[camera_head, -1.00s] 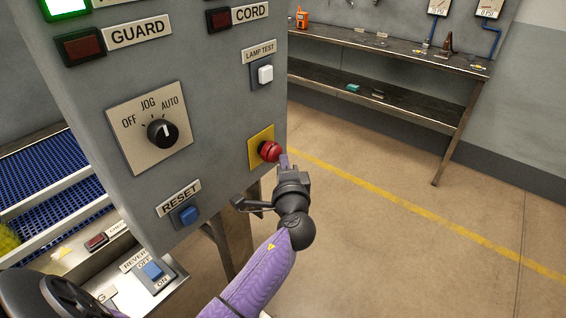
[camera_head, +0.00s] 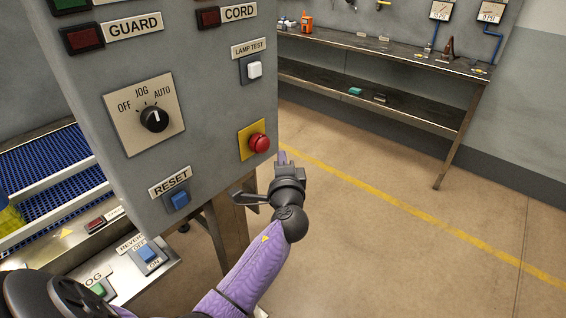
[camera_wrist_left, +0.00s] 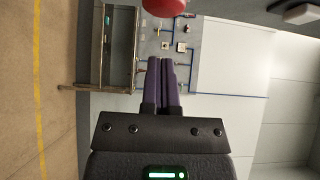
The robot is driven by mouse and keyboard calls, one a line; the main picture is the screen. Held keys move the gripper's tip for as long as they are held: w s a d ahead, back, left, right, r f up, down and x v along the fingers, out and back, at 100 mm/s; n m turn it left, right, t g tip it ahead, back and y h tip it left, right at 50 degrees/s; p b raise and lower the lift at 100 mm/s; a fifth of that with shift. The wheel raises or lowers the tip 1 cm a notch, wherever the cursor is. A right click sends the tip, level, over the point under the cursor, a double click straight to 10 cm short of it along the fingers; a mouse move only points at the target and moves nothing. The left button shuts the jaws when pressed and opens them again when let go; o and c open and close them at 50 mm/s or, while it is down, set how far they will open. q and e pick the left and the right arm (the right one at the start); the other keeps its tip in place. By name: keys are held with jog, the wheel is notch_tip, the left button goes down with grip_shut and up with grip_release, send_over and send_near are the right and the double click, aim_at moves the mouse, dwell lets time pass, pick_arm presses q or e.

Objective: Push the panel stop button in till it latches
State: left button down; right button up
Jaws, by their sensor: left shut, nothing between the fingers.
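The red stop button (camera_head: 260,142) sits on a yellow plate (camera_head: 246,146) at the lower right of the grey panel (camera_head: 205,90). I cannot tell for certain how deep it sits. My left gripper (camera_head: 284,157) is shut and empty, just right of and below the button, with a small gap between them. In the left wrist view, the shut purple fingers (camera_wrist_left: 160,88) point forward and part of the red button (camera_wrist_left: 165,6) shows at the top edge, apart from the fingertips. My right gripper is not in view.
The panel also carries a selector knob (camera_head: 154,118), a blue reset button (camera_head: 180,199), a white lamp test button (camera_head: 254,70) and a dark green lamp (camera_head: 70,5). A workbench (camera_head: 400,65) stands behind. Floor to the right is clear.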

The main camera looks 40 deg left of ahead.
pick_arm(q)
jog(key=v, duration=0.9)
jog(key=shift+s+d, duration=0.2)
jog(key=shift+f, duration=0.2)
jog(key=s+d+f+g+h+b, duration=0.1)
jog(key=s+d+f+g+h, duration=0.2)
jog(key=f, duration=0.8)
jog(key=s+d+f+g+h, duration=0.1)
jog(key=s+f+g+h, duration=0.2)
jog(key=f, duration=0.7)
jog(key=s+d+f+g+h+b, duration=0.1)
jog(key=s+d+f+h, duration=0.3)
jog(key=f, duration=0.7)
jog(key=s+f+n+g, duration=0.3)
jog(key=s+f, duration=0.3)
jog(key=s, duration=0.7)
jog(key=s+a+f+n+g+h+b, duration=0.1)
jog(key=s+f+n+g, duration=0.2)
jog(key=s, duration=1)
notch_tip(320, 180, down, 3)
jog(key=shift+s+a+f+n, duration=0.15)
jog(key=shift+s+a+n, duration=0.05)
jog(key=shift+n, duration=0.5)
